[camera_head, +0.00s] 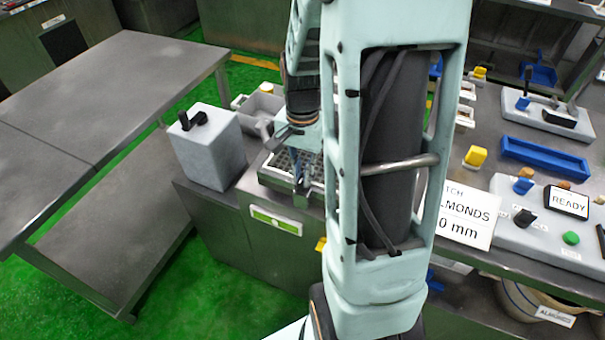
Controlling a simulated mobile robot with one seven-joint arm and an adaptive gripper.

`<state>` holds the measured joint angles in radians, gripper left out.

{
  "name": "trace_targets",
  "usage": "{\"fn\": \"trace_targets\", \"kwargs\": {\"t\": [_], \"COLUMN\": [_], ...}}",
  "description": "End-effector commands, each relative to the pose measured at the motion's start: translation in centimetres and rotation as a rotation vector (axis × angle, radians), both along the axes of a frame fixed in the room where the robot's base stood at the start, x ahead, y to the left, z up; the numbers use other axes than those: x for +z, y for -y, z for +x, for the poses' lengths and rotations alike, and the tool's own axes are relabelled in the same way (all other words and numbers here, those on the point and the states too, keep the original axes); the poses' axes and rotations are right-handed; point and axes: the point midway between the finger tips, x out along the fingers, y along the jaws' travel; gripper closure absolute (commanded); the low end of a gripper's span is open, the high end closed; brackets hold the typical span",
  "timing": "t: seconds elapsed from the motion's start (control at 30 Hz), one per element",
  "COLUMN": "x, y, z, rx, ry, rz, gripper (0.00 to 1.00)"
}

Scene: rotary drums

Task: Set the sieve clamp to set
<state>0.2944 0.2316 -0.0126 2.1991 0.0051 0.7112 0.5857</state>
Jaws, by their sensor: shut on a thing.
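The sieve (272,177), a light tray with a dark grid, sits near the left end of the metal counter. My gripper (301,190) points down at the sieve's front edge, its fingers shut on a small grey part there, which looks like the sieve clamp. My arm and fingers hide most of this part, so its position cannot be told. The right side of the sieve is hidden behind my arm.
A grey box with a black knob (208,148) stands left of the sieve. A grey bin (262,112) is behind. A batch card (466,215) and a control panel reading READY (533,240) are at right. A bare metal table (120,85) stands left.

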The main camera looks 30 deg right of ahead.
Motion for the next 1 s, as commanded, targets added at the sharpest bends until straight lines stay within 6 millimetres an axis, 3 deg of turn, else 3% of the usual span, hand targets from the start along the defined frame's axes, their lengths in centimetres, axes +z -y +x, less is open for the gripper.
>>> {"fn": "trace_targets", "kwargs": {"t": [0.33, 0.37, 0.5, 0.83, 1.0], "x": [0.1, 0.1, 0.0, 0.4, 2.8], "y": [0.0, 0.0, 0.0, 0.0, 0.1], "z": [0.1, 0.1, 0.1, 0.1, 0.2], "rx": [0.006, 0.005, 0.005, 0.003, 0.003], "ry": [0.001, 0.001, 0.001, 0.002, 0.006], "rz": [-0.002, -0.002, -0.002, -0.001, -0.003], "gripper": [1.00, 0.87, 0.72, 0.72, 0.72]}}
